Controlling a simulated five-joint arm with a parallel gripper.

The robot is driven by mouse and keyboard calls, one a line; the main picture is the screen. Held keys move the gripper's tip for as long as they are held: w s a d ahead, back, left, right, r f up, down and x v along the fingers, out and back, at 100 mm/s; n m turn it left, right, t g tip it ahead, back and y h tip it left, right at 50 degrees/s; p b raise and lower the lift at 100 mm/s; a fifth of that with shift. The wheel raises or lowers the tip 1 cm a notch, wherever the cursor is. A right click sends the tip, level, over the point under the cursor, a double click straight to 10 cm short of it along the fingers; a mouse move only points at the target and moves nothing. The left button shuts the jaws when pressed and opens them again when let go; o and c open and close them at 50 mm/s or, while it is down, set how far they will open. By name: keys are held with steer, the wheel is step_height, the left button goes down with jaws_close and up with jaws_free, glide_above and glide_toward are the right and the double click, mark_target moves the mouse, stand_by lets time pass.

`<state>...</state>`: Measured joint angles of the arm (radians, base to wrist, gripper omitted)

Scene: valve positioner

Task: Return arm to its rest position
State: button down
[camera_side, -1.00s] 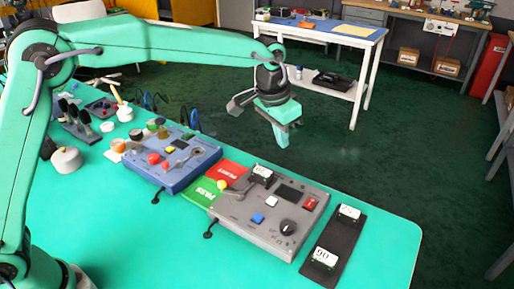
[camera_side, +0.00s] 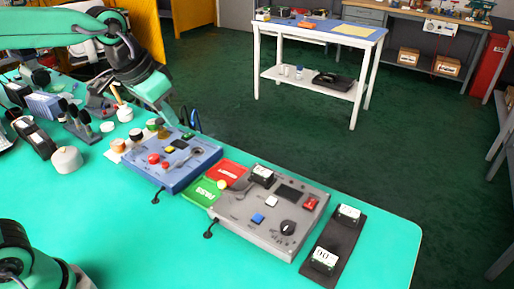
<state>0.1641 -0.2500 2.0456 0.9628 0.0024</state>
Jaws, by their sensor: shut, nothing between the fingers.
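My gripper (camera_side: 166,110) is at the upper left of the side view, above the far edge of the green table and just behind the blue control box (camera_side: 182,173). It is shut and empty, pointing down and to the right. My arm reaches in from the left edge at the top. My gripper is well apart from the grey box.
A green and red pad (camera_side: 209,191) lies between the boxes. A black strip (camera_side: 337,243) with two white-labelled blocks lies at the right. A round pot (camera_side: 67,159) and several small jars stand at the left.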

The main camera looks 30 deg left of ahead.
steer(key=s+a+f+n, duration=0.1)
steer(key=s+a+f, duration=0.1)
steer(key=s, duration=0.4)
steer(key=s+a+f+n+t, duration=0.1)
steer(key=s+a+f, duration=0.1)
steer(key=s, duration=0.4)
steer(key=shift+s+a+f+y, duration=0.2)
steer(key=shift+s+a+y, duration=0.15)
steer(key=shift+a, duration=0.55)
